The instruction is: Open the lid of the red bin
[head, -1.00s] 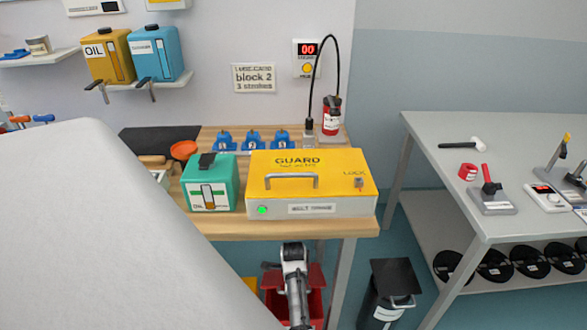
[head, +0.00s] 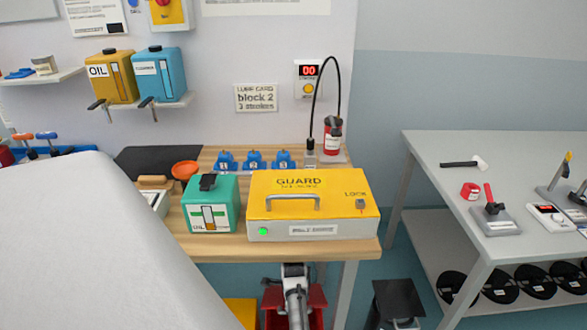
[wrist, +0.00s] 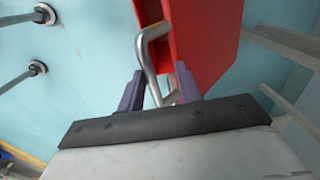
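The red bin (head: 316,300) stands under the wooden table, low in the head view, partly hidden by my arm and cut by the lower edge. In the wrist view, a red part of it (wrist: 205,40) fills the top middle, with a bent metal handle (wrist: 144,52) in front. My gripper (wrist: 158,72) has its two purple fingers apart. The handle passes between them, nearer the left finger, with a gap to the right finger. I cannot tell how far the lid is raised.
A yellow bin (head: 243,312) is left of the red one and a black bin (head: 397,303) is right. The wooden table (head: 340,249) overhangs, carrying a yellow guard box (head: 345,195) and green oil box (head: 222,220). A grey table (head: 450,195) stands at right.

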